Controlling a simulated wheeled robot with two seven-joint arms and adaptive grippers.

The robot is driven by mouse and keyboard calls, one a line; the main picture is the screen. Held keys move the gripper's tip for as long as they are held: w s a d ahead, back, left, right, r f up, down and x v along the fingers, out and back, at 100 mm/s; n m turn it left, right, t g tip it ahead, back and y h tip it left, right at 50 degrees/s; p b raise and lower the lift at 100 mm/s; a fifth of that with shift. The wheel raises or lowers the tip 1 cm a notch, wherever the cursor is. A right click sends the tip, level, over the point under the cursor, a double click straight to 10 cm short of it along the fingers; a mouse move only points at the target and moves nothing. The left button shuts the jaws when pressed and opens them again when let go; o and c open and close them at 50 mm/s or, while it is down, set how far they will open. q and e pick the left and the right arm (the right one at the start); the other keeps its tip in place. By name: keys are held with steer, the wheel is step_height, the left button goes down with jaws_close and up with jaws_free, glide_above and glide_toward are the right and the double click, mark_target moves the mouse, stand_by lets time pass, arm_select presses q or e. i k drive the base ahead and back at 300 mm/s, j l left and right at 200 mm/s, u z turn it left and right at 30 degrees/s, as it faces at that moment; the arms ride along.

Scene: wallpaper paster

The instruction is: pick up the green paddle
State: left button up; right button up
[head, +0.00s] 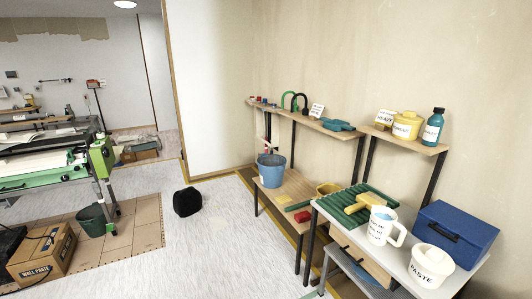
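A thin flat green piece (297,206) lies near the front edge of the low wooden table (283,187); it may be the green paddle, but it is too small to be sure. A ribbed green tray (345,207) lies on the white table to its right, with a yellow tool (364,203) on it. A teal-blue flat item (338,125) lies on the wall shelf above. Neither of my grippers shows in the head view.
A blue bucket (271,171) and a small red block (302,216) are on the low table. The white table holds a mug (381,228), a paste tub (431,265) and a blue box (455,233). A black bag (187,202) lies on the otherwise clear grey floor (222,245).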

mark_target(290, 208)
steer(key=i+u, duration=0.2)
steer(key=i, duration=0.2)
steer(key=i+l+u, duration=0.15)
steer(key=i, duration=0.25)
steer(key=i+l+u, duration=0.2)
steer(key=i, duration=0.25)
